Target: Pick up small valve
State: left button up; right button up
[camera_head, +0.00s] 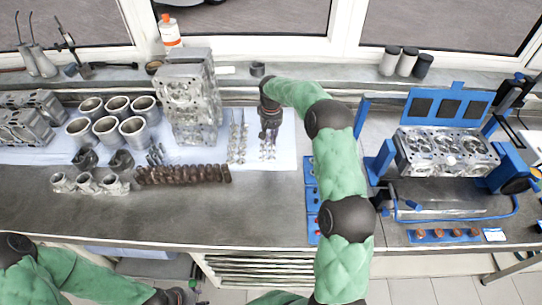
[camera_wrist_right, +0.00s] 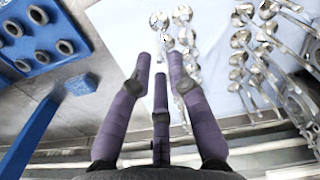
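Shiny metal valves lie on a white sheet in two groups. The group under my right gripper (camera_head: 268,136) holds smaller valves (camera_head: 267,153), and the other valves (camera_head: 237,143) lie just left of it. In the wrist view the smaller valves (camera_wrist_right: 159,20) are just beyond the spread fingers (camera_wrist_right: 159,68), and the longer valves (camera_wrist_right: 262,60) are at right. My right gripper points down and is open, with nothing seen between its fingers. The exact gap to the valves is unclear. My left gripper (camera_head: 180,296) is at the bottom edge, partly cut off.
A metal engine block (camera_head: 190,105), cylinder liners (camera_head: 112,122) and a dark camshaft-like row (camera_head: 183,174) stand left. A blue stand with a cylinder head (camera_head: 447,150) is at right. A blue holder with rings (camera_wrist_right: 38,40) lies beside the sheet. The front bench (camera_head: 230,215) is clear.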

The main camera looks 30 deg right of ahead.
aim_at(272, 157)
notch_tip(272, 157, down, 9)
jog(key=shift+d+r, duration=0.1)
jog(key=shift+d, duration=0.05)
grip_shut()
dwell(0.4)
